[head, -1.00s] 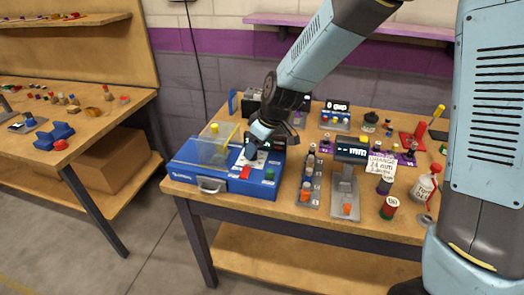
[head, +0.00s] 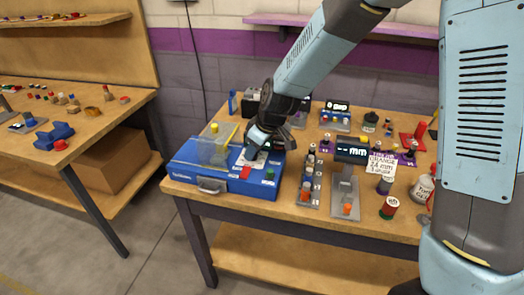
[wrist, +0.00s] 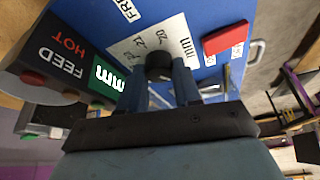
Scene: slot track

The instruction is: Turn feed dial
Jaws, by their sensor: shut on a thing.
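The blue machine (head: 205,185) sits on the left end of the workbench. Its black feed dial (wrist: 159,64) stands on a white scale plate (wrist: 178,38) with printed numbers and "mm". My gripper (wrist: 161,78) is shut on the dial, with one finger on each side of it. In the head view my gripper (head: 254,147) comes down on the machine's top and hides the dial. A display (wrist: 75,65) beside the scale reads "FEED", "HOT" and "mm"; its number cannot be made out.
A red part (wrist: 225,38) lies close to the scale plate. A clear cover (head: 213,150) stands on the machine's left.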

